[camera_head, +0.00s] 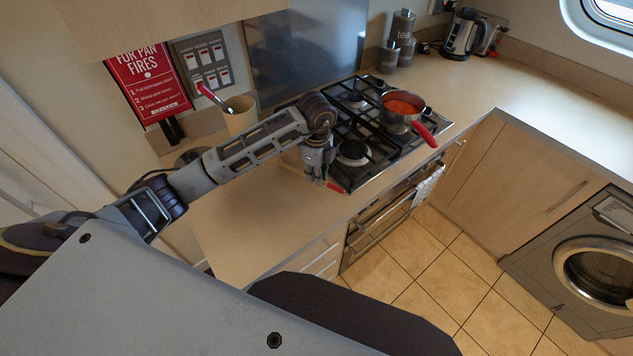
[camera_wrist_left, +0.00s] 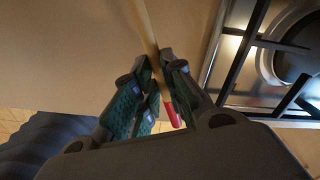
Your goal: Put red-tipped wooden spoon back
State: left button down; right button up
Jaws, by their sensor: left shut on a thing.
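The red-tipped wooden spoon (camera_head: 335,187) shows in the head view only as a red end beside my left gripper, at the front left corner of the hob. In the left wrist view, its pale wooden handle (camera_wrist_left: 147,28) runs down between the fingers to the red tip (camera_wrist_left: 173,116). My left gripper (camera_head: 319,176) is shut on the handle, close to the worktop; its fingers also show in the left wrist view (camera_wrist_left: 154,72). The spoon's far end is out of view there, and the arm hides much of it in the head view. My right gripper is not in view.
A beige pot (camera_head: 240,117) holding a red-handled utensil stands at the back, behind my left arm. A red-handled pan (camera_head: 400,112) with red contents sits on the hob (camera_head: 352,160). Worktop (camera_head: 255,225) left of the hob is clear. Canisters (camera_head: 400,38) and a kettle (camera_head: 462,35) stand farther back.

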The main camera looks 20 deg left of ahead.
pick_arm(q)
jog(key=shift+f+p, duration=0.35)
jog(key=shift+f, duration=1.55)
jog(key=shift+f, duration=0.1)
jog(key=c, duration=1.5)
grip_release()
